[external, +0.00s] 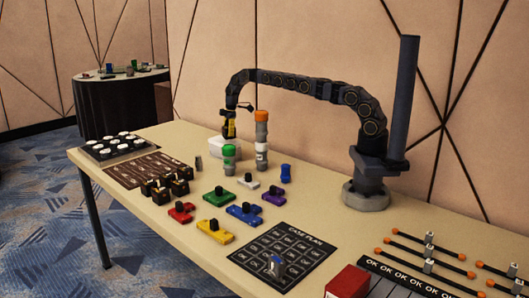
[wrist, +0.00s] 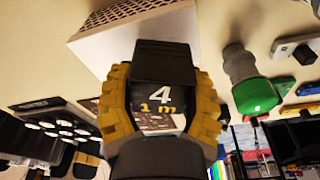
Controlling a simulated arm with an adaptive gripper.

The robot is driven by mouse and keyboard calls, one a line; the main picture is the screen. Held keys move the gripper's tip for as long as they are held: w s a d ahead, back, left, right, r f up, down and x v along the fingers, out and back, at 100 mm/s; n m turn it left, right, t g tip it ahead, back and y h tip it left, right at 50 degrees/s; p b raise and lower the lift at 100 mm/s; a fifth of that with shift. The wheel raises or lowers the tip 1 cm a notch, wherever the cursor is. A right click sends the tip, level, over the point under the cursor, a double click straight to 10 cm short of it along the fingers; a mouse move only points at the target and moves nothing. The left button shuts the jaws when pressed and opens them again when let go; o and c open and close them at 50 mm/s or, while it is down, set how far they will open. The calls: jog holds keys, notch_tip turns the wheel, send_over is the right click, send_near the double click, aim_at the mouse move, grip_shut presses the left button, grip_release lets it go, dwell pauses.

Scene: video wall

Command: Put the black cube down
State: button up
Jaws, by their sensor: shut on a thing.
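My gripper (external: 230,133) hangs over the back part of the table, in front of the white box. In the wrist view its two yellow ribbed fingers (wrist: 160,108) are shut on a black cube (wrist: 158,92). The cube's facing side bears "4" and "1 m" in light print. The fingers hide its left and right sides. In the external view the held cube is too small to make out clearly. Several other black cubes (external: 165,188) with yellowish marks stand in a group on the table, left of and nearer than my gripper.
The white box (external: 218,149) stands close behind my gripper. A brown board (external: 140,171) and a tray with white discs (external: 115,147) lie left. Coloured blocks stand in front.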

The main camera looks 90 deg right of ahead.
jog(key=shift+f, duration=0.95)
jog(key=o, duration=1.1)
jog(key=shift+f, duration=0.1)
jog(key=r, duration=0.4)
jog(key=s+r, duration=0.1)
jog(key=r, duration=0.7)
jog(key=shift+s+d+r, duration=0.15)
jog(key=shift+s+d, duration=0.15)
